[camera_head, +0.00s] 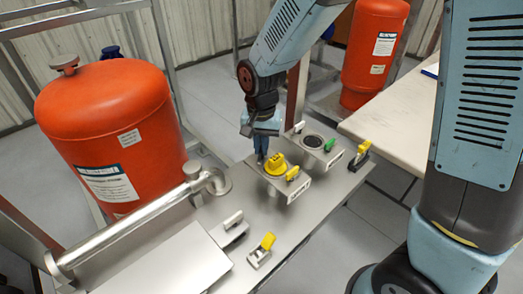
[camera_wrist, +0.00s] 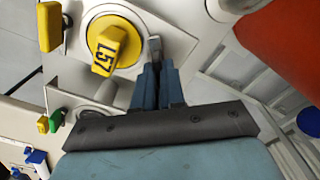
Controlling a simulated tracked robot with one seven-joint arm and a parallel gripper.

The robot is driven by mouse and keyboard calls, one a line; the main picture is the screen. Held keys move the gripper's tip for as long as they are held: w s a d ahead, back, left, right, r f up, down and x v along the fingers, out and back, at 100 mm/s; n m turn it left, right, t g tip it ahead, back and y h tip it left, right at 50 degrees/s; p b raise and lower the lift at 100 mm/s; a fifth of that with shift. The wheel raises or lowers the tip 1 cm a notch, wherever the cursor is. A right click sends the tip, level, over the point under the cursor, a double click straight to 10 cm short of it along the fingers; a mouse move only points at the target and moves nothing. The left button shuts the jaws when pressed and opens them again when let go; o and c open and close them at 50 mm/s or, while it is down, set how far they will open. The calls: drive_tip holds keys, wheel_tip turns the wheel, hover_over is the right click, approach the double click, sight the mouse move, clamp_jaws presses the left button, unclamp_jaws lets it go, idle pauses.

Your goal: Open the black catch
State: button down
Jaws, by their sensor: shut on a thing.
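My gripper (camera_wrist: 157,68) points down beside the yellow knob (camera_wrist: 112,45) on the nearer metal box (camera_head: 291,188). Its blue fingers are shut on a small dark grey piece, the catch (camera_wrist: 155,45), at the edge of the knob's round plate. In this light it looks grey rather than black, and the fingers cover much of it. In the head view my gripper (camera_head: 262,152) stands at the far left edge of that box and hides the catch. The yellow knob (camera_head: 276,165) carries dark lettering.
A yellow handle (camera_head: 293,173) sits on the nearer box. A second box (camera_head: 328,160) with a green handle (camera_head: 329,145) stands behind it. A yellow-tipped clamp (camera_head: 362,150) is at the right. An orange tank (camera_head: 105,125) and a metal pipe (camera_head: 130,232) flank the bench's left.

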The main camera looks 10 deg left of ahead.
drive_tip(key=shift+s+m, duration=0.1)
drive_tip(key=shift+m, duration=3.3)
drive_tip(key=shift+m, duration=0.3)
drive_tip(key=c, duration=1.2)
unclamp_jaws()
drive_tip(key=shift+r, duration=0.15)
drive_tip(key=shift+r, duration=3.4)
